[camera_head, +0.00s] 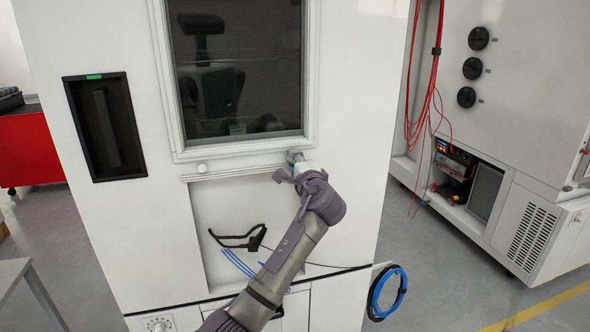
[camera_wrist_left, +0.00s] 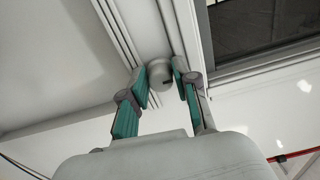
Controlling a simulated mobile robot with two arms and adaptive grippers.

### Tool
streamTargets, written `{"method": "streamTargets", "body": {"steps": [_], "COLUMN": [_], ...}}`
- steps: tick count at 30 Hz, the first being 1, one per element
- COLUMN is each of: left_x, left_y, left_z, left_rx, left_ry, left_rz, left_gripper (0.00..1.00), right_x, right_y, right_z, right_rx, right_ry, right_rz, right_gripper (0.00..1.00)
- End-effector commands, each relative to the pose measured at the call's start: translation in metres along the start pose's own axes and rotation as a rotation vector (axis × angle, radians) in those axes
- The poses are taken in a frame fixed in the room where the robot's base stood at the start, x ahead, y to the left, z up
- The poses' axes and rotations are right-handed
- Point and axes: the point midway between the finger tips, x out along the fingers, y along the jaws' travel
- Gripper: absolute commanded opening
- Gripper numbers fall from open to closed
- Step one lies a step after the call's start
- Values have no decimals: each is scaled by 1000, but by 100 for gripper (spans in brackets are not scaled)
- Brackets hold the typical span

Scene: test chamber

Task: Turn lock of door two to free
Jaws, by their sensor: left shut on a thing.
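The white door of the chamber (camera_head: 352,95) fills the middle of the head view, with a dark window in it. In the left wrist view a small round grey lock knob (camera_wrist_left: 160,75) with a dark slot stands on the pale ledge. My left gripper (camera_head: 292,165) is at the right end of the ledge below the window. In the left wrist view the teal fingers of my left gripper (camera_wrist_left: 163,86) are on both sides of the knob and shut on it. In the head view the gripper mostly hides that knob. My right gripper is in neither view.
Another round knob (camera_head: 202,168) sits at the ledge's left end. A dark recessed handle (camera_head: 105,127) with a green mark is left of the window. Black glasses (camera_head: 238,238) and blue cables are in the recess below. A cabinet (camera_head: 535,75) stands at right.

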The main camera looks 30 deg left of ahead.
Motion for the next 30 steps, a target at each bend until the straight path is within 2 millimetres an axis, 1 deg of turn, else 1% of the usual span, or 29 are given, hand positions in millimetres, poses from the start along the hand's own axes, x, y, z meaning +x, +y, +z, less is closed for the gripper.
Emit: {"method": "streamTargets", "body": {"steps": [1, 6, 20, 21, 23, 24, 25, 26, 30], "left_x": [0, 0, 0, 0, 0, 0, 0, 0, 0], "left_y": [3, 2, 2, 2, 2, 2, 2, 1, 1], "left_z": [-1, -1, 0, 0, 0, 0, 0, 0, 0], "left_rx": [-17, -54, -66, -66, -65, -65, -65, -65, -65], "left_ry": [1, 1, 0, 0, 0, 0, 0, 0, 0], "left_rz": [3, 3, 4, 4, 3, 3, 3, 3, 2], "left_gripper": [0, 0, 0, 31, 41, 48, 53, 54, 54], "right_x": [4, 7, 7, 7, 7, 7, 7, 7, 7], "right_y": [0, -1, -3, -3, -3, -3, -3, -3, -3], "right_z": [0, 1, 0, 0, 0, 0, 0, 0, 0], "right_rx": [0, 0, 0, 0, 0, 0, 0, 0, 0], "right_ry": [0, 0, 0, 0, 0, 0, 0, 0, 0], "right_rz": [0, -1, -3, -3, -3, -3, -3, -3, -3], "right_gripper": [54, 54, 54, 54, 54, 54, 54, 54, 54]}}
